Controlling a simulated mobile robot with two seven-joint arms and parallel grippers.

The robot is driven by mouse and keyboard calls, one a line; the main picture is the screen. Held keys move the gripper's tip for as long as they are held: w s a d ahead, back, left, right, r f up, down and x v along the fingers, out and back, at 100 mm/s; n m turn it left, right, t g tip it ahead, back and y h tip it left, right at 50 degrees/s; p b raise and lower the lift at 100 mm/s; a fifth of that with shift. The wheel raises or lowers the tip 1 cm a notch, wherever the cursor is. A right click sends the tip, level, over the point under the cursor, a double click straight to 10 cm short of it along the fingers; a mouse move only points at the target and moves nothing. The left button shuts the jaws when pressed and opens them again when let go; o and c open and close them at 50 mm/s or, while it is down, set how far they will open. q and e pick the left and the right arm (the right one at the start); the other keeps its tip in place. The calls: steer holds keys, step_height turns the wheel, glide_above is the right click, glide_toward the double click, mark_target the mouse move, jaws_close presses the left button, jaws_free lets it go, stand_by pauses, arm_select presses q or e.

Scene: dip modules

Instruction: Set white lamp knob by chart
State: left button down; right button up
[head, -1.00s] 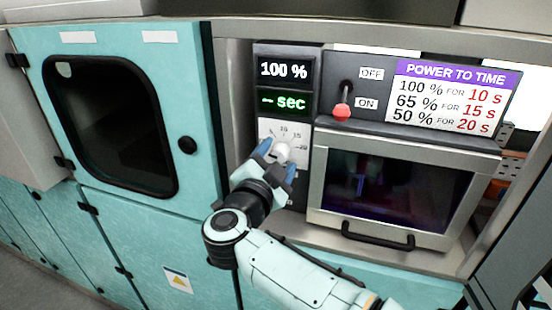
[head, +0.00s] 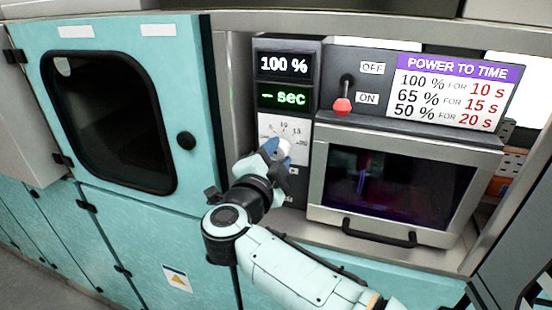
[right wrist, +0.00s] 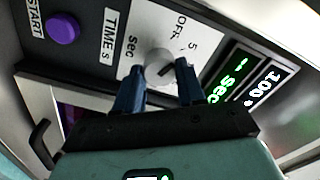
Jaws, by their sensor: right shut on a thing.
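The white knob (head: 284,148) sits on the white dial plate (head: 272,127), marked 5, 10, 15 and 20, on the narrow control panel. My right gripper (head: 276,152) is at the knob, with its blue fingers shut on it. In the right wrist view the knob (right wrist: 158,62) shows between the two fingertips (right wrist: 158,78); its dark pointer mark is partly visible, but I cannot tell its setting. The chart (head: 450,92) reads 100 % for 10 s, 65 % for 15 s, 50 % for 20 s. The upper display (head: 284,65) reads 100 %. My left gripper is not in view.
The green display (head: 284,97) shows a dash and "sec". A red-tipped lever (head: 342,104) points down at ON. A closed oven-like door (head: 400,190) with a black handle is right of the panel. A purple START button (right wrist: 62,28) shows in the wrist view. A teal cabinet door (head: 200,90) stands left.

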steer(key=m+b, duration=0.1)
steer(key=m, duration=0.2)
steer(key=shift+f+m+b, duration=0.15)
steer(key=shift+m+b, duration=0.15)
steer(key=shift+m, duration=0.1)
steer(key=m+b, duration=0.1)
steer(key=m, duration=0.2)
steer(key=shift+m+b, duration=0.3)
steer(key=shift+b, duration=0.05)
steer(key=m+b, duration=0.1)
steer(key=m, duration=0.2)
steer(key=shift+m+b, duration=0.75)
steer(key=shift+m, duration=0.45)
steer(key=o, duration=1)
steer(key=shift+o, duration=0.2)
steer(key=shift+s, duration=0.1)
